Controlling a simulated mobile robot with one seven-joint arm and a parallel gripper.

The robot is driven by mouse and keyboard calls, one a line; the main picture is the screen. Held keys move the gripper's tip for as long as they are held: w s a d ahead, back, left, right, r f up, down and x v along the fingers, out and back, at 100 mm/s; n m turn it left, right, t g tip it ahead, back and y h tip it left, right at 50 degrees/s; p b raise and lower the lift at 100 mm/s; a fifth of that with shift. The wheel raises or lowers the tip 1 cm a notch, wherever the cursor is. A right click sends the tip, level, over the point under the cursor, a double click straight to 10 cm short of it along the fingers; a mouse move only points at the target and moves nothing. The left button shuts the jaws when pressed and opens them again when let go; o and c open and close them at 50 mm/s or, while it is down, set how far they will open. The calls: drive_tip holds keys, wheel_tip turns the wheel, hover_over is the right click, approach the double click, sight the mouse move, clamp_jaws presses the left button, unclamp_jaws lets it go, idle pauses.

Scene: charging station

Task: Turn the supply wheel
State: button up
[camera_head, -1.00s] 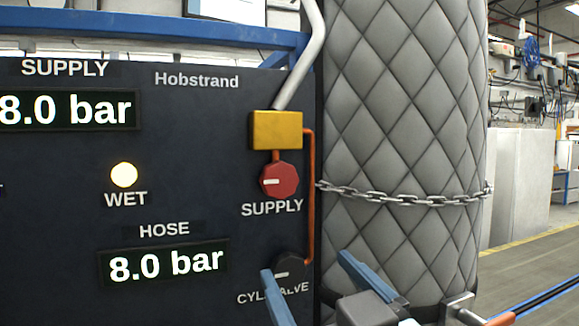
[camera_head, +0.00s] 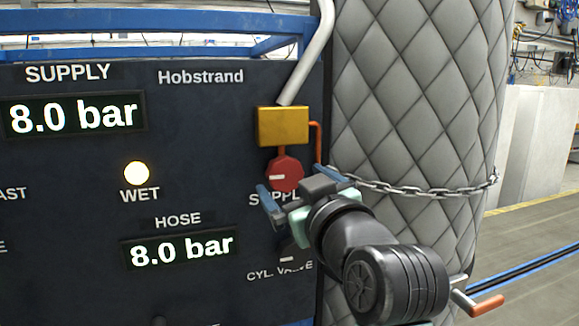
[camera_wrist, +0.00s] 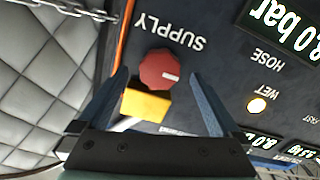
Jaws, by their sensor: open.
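The supply wheel (camera_head: 286,174) is a red knob with a white mark pointing left in the head view. It sits on the dark panel (camera_head: 60,180) below a yellow block, above the partly covered SUPPLY label. In the wrist view the red wheel (camera_wrist: 160,69) shows between my finger tips, upside down with its label. My gripper (camera_head: 290,180) is open, its two blue fingers on either side of the wheel and just in front of it. I see no clear contact; the remaining gap to the panel is hard to judge.
A yellow block (camera_head: 283,126) with a grey pipe sits above the wheel, with an orange pipe (camera_head: 317,143) at its right. The black CYL. VALVE knob (camera_head: 288,252) is below, partly covered by my arm. A chain (camera_head: 400,188) crosses the grey padded column (camera_head: 420,110).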

sight(285, 174)
drive_tip(key=shift+x, duration=1.2)
drive_tip(key=c, duration=1.3)
